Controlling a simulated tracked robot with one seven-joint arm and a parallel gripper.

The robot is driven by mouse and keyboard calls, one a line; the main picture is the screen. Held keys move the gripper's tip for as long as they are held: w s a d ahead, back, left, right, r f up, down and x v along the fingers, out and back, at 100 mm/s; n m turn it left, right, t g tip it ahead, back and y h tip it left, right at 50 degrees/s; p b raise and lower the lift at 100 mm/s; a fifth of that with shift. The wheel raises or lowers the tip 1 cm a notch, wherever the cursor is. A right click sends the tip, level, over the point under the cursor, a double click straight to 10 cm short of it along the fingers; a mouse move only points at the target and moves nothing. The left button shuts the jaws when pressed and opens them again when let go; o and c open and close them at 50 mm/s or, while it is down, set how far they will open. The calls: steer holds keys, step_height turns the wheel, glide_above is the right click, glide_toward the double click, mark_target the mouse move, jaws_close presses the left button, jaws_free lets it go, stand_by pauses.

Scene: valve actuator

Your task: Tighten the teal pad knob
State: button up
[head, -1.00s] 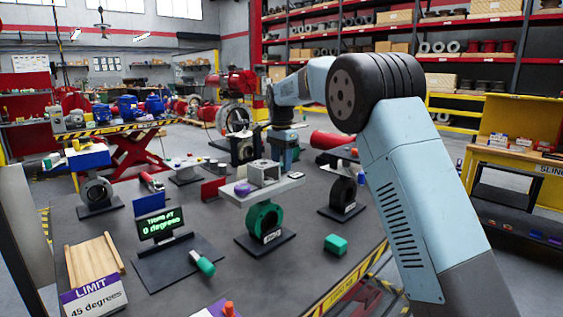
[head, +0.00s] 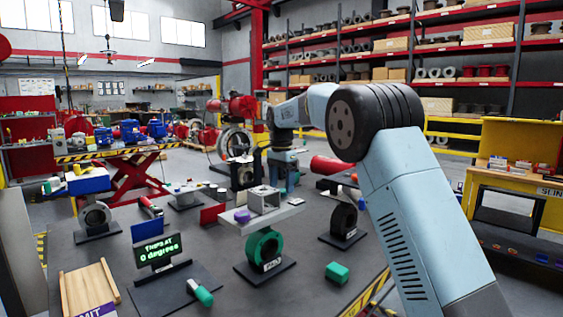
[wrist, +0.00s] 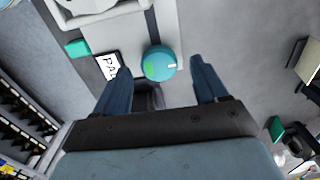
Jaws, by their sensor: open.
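I cannot tell how far above the knob the fingertips are. In the head view my arm's end (head: 285,158) points down behind the grey plate; the knob cannot be made out there.
A display (head: 158,250) reads "0 degrees". A green ring stand (head: 264,246), a grey plate with a purple knob (head: 242,215), a black ring stand (head: 344,221) and a green block (head: 337,272) stand on the dark table. A wooden rack (head: 90,288) is at front left.

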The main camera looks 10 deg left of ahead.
mark_target(283, 190)
step_height(283, 190, up, 12)
stand_by(0.4)
steer(key=s+d+r+n+t+y, duration=0.1)
steer(key=s+d+r+n, duration=0.15)
steer(key=s+d, duration=0.85)
steer(key=s+d+r+n+t, duration=0.2)
steer(key=s+d+r, duration=0.1)
steer(key=s+d, duration=0.75)
steer(key=s+d+f+n+t, duration=0.1)
steer(key=s+d+f, duration=0.2)
steer(key=s+f, duration=0.2)
steer(key=s+d+f+n, duration=0.1)
steer(key=s+d+f, duration=0.3)
steer(key=s, duration=0.6)
steer(key=s+d+f+n+t+h, duration=0.1)
steer(key=s+d+f, duration=0.3)
steer(key=s+f, duration=0.3)
steer(key=shift+s+n+t, duration=0.3)
steer(key=shift+s+n, duration=0.05)
steer(key=shift+s, duration=0.3)
